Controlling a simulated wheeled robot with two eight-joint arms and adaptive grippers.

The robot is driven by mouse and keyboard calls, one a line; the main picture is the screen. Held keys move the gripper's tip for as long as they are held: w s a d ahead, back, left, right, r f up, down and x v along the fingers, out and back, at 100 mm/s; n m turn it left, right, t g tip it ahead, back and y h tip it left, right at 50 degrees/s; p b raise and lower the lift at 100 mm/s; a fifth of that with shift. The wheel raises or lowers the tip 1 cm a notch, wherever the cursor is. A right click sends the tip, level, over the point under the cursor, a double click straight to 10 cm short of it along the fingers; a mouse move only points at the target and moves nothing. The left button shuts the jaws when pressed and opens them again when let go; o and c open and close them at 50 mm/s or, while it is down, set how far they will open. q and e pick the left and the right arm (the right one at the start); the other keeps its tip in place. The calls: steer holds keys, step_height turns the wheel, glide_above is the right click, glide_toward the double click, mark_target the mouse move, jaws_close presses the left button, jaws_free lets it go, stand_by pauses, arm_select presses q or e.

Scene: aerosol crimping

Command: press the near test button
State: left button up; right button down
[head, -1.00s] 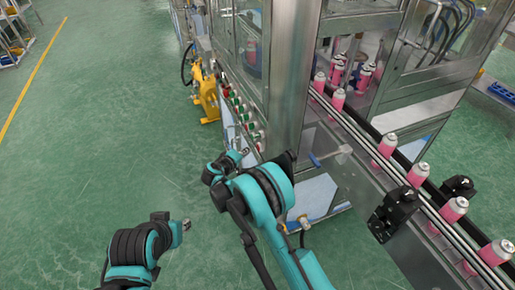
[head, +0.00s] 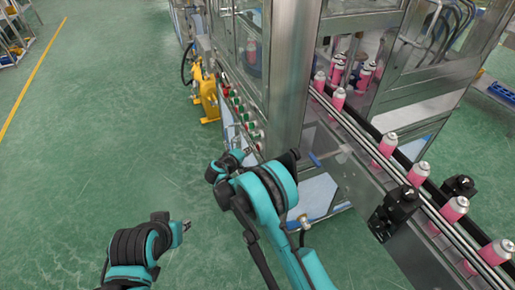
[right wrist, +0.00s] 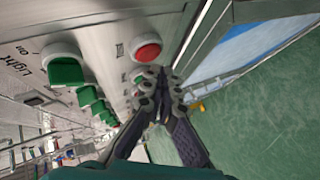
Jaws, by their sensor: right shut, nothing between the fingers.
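A row of green and red push buttons (head: 239,106) runs along the machine's side panel. In the right wrist view, a large green button (right wrist: 65,70) sits beside the label "Light on", and a red button (right wrist: 147,50) is near the fingertips. No label reading "test" is legible, so I cannot tell which is the near test button. My right gripper (head: 246,153) is shut and empty at the near end of the panel; its fingertips (right wrist: 161,76) appear just below the red button, contact unclear. My left gripper (head: 186,226) hangs over open floor, away from the panel.
A conveyor (head: 345,118) with pink cans (head: 418,173) runs along the machine's right. Black sensor blocks (head: 396,207) stand at its edge. A yellow device (head: 208,97) stands beyond the panel. Green floor (head: 105,130) is clear on the left.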

steer(key=shift+d, duration=0.1)
stand_by(0.6)
steer(key=shift+w+d, duration=0.1)
steer(key=shift+d, duration=0.2)
steer(key=shift+w+d+b, duration=0.1)
steer(key=shift+d+b, duration=0.2)
steer(key=shift+d, duration=0.1)
stand_by(0.6)
steer(key=shift+a, duration=0.1)
steer(key=shift+s+a, duration=0.25)
steer(key=shift+a, duration=0.4)
steer(key=shift+a, duration=0.1)
steer(key=a, duration=0.1)
steer(key=s+a, duration=0.1)
steer(key=a, duration=0.1)
steer(key=a+b, duration=0.1)
steer(key=shift+s+a, duration=0.25)
steer(key=shift+a, duration=0.05)
stand_by(0.6)
